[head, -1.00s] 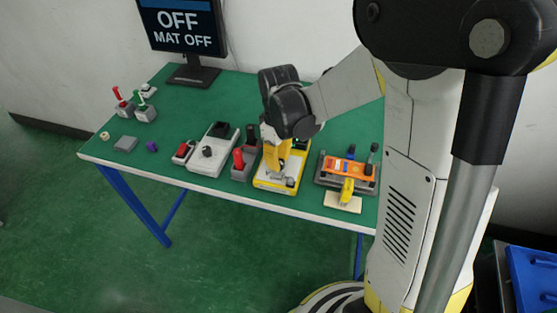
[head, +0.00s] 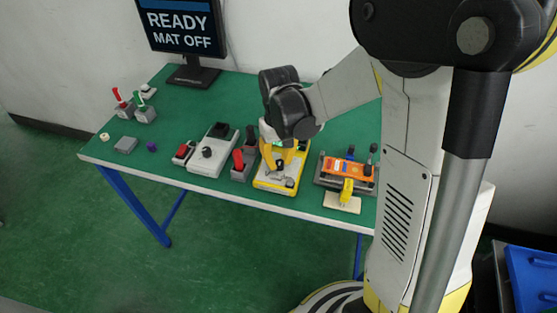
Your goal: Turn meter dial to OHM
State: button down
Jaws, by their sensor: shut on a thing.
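The meter is the yellow-edged box with a pale grey face (head: 265,183) near the front edge of the green table. My gripper (head: 280,177) points down onto the meter's face and is shut on its dial. The fingers and the yellow gripper body hide most of the dial, so its pointer and the OHM mark cannot be read. A small dark knob or socket shows on the meter's front right corner. A monitor (head: 180,28) at the back reads "READY" and "MAT OFF".
A grey box with a dark knob (head: 207,152) and a red-handled lever block (head: 240,163) stand close left of the meter. An orange-topped fixture (head: 347,170) with a yellow clamp stands to the right. Red and green levers (head: 140,103) stand at the far left.

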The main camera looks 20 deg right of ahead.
aim_at(279, 161)
jog(key=shift+m, duration=1.1)
jog(key=c, duration=1.3)
grip_release()
jog(key=shift+o, duration=0.2)
notch_tip(279, 161, up, 12)
